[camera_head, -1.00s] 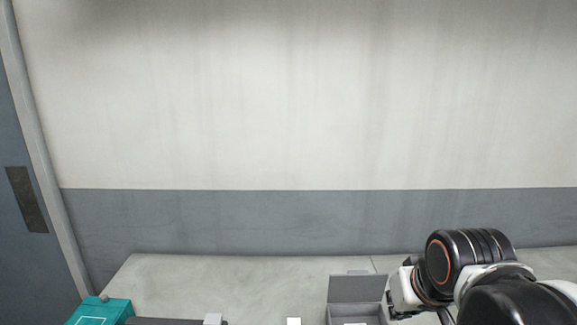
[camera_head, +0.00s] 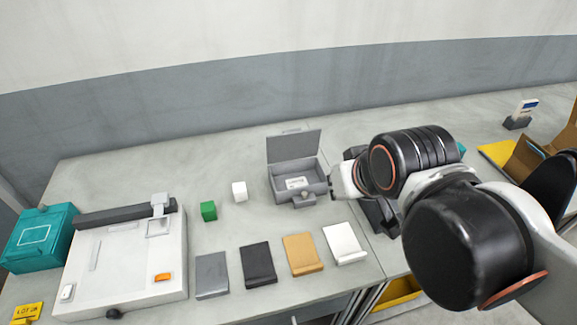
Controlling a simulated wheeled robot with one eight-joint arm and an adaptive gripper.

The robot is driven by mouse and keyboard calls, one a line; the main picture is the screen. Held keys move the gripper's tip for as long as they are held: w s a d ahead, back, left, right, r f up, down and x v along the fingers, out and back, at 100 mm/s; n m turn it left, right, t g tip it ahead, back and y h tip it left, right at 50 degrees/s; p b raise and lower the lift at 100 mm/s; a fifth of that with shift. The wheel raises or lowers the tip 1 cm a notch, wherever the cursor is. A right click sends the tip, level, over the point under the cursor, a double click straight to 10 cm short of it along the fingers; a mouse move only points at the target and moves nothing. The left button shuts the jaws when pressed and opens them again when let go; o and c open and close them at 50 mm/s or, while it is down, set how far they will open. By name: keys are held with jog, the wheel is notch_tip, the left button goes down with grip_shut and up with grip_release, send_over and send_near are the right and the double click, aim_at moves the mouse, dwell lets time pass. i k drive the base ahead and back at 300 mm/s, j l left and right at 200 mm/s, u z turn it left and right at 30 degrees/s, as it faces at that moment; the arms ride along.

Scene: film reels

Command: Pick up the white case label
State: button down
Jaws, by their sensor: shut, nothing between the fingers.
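A small white label with faint dark print (camera_head: 296,182) shows inside the open grey case (camera_head: 284,187), whose lid is tilted up. A white flat piece with a raised front lip (camera_head: 344,244) lies at the right end of a row in front of the case. I cannot tell for sure which of the two is the white case label. My black and white arm reaches in from the right, just right of the case and behind the white piece.
A grey (camera_head: 211,274), a black (camera_head: 258,264) and a tan piece (camera_head: 302,252) continue the row. A green cube (camera_head: 208,211) and a white cube (camera_head: 239,191) stand behind. A pale device (camera_head: 125,262) and a teal box (camera_head: 40,238) are left. A cardboard box (camera_head: 535,155) is right.

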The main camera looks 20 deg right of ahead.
aim_at(293, 183)
jog(key=u, duration=1.75)
jog(key=z, duration=1.75)
jog(key=i+j+z, duration=0.2)
jog(key=j+z, duration=0.2)
jog(key=j, duration=0.15)
jog(key=k, duration=0.05)
